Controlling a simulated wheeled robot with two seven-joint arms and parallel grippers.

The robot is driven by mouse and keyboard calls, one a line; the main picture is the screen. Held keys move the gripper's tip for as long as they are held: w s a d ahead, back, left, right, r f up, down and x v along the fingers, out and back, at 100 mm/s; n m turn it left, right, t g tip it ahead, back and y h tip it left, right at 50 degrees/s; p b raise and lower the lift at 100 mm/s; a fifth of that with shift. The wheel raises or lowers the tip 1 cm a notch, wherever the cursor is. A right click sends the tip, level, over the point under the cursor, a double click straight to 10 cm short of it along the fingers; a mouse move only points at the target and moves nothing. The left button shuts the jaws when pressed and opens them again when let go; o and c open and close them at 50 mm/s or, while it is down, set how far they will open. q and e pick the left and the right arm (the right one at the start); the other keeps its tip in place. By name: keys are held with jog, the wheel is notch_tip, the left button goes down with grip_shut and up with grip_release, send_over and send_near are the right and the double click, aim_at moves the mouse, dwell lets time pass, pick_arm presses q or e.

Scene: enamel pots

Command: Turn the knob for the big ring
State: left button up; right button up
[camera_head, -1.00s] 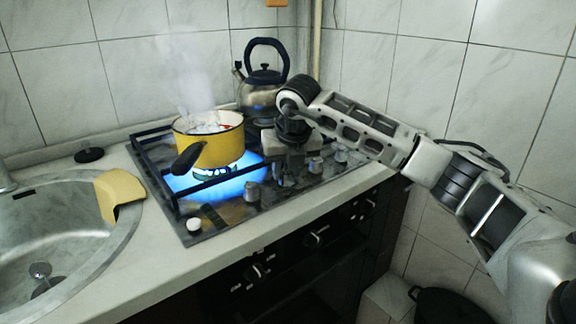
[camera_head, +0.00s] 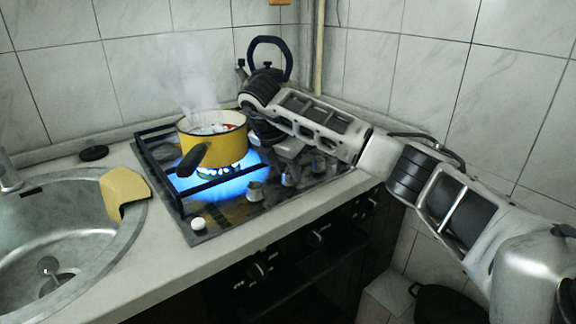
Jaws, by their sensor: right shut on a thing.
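The hob (camera_head: 225,222) has a row of knobs along its front right edge. The nearest clear knob (camera_head: 255,191) stands left of my right gripper (camera_head: 288,172). My right gripper points down and is shut on a knob in this row; its fingertips are small and dark, and the knob is mostly hidden. A wide blue flame (camera_head: 232,187) burns on the ring under a yellow pot (camera_head: 215,150). My left gripper is not in view.
The yellow pot steams, and its dark handle (camera_head: 192,160) points toward the front. A kettle (camera_head: 266,62) stands behind my right wrist. A sink (camera_head: 70,240) with a yellow cloth (camera_head: 124,188) on its rim is at the left. A round white piece (camera_head: 197,223) sits at the hob's front corner.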

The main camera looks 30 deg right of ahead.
jog(key=m+g, duration=0.1)
jog(key=m, duration=0.2)
jog(key=shift+w+r+p, duration=0.1)
jog(key=shift+r+p, duration=0.05)
jog(key=shift+p, duration=0.25)
jog(key=m+g+p, duration=0.1)
jog(key=m, duration=0.2)
jog(key=shift+w+m+g, duration=0.1)
jog(key=shift+m+g, duration=0.2)
jog(key=shift+m+g+p, duration=0.45)
jog(key=shift+m+g, duration=0.05)
jog(key=shift+m, duration=0.7)
jog(key=shift+w+m+g+y, duration=0.1)
jog(key=shift+m+g+y, duration=0.2)
jog(key=shift+m, duration=0.5)
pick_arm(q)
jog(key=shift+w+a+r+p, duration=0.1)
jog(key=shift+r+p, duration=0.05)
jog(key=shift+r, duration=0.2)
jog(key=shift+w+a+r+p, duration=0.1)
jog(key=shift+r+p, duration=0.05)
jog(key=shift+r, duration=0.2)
pick_arm(e)
jog(key=shift+m, duration=0.3)
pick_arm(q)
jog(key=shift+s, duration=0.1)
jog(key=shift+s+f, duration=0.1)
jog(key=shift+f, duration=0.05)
pick_arm(e)
jog(key=shift+m+y, duration=0.3)
